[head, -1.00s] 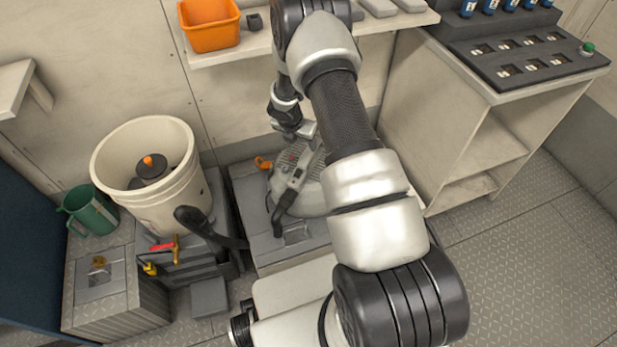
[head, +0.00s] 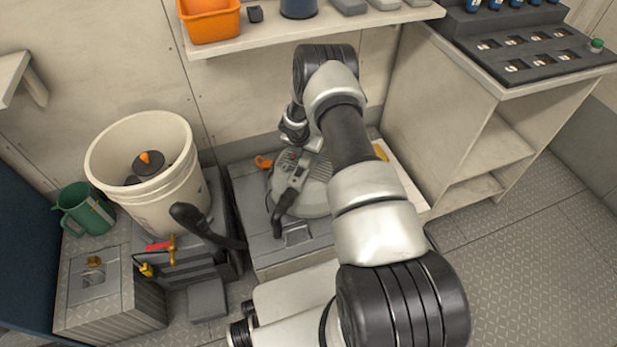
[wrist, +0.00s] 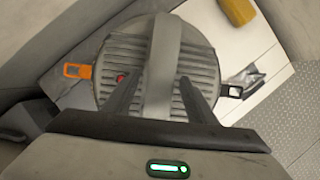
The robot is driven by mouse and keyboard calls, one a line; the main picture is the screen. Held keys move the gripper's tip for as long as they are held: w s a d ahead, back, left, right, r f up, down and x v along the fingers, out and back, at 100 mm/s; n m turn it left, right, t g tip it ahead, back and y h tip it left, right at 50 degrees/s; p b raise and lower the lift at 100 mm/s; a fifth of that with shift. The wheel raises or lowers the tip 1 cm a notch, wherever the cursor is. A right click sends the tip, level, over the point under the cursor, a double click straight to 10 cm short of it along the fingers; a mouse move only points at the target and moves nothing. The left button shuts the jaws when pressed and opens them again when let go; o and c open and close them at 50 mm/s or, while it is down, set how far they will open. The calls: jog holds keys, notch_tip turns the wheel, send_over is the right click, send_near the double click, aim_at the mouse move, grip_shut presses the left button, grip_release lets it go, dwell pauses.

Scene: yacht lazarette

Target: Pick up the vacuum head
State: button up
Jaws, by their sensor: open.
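The vacuum head (head: 311,190) is a grey, round, ribbed cap on the low grey locker against the wall. My arm hides part of it in the head view. In the wrist view the vacuum head (wrist: 115,60) fills the middle, with an orange latch at left, a dark latch at right and a raised grey handle band (wrist: 162,45) across its top. My gripper (wrist: 158,80) is open over it, one finger on each side of the band. I cannot tell whether the fingers touch it. In the head view my gripper is mostly hidden by my arm.
A shelf (head: 300,38) with an orange bin (head: 211,18) overhangs behind my arm. A white bucket (head: 150,185) and a black hose or handle (head: 205,222) stand at left. A cabinet (head: 455,120) stands at right. A yellow object (wrist: 238,10) lies beside the vacuum head.

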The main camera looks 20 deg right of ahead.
grip_shut()
jog(key=shift+w+r, duration=0.15)
jog(key=shift+r, duration=0.1)
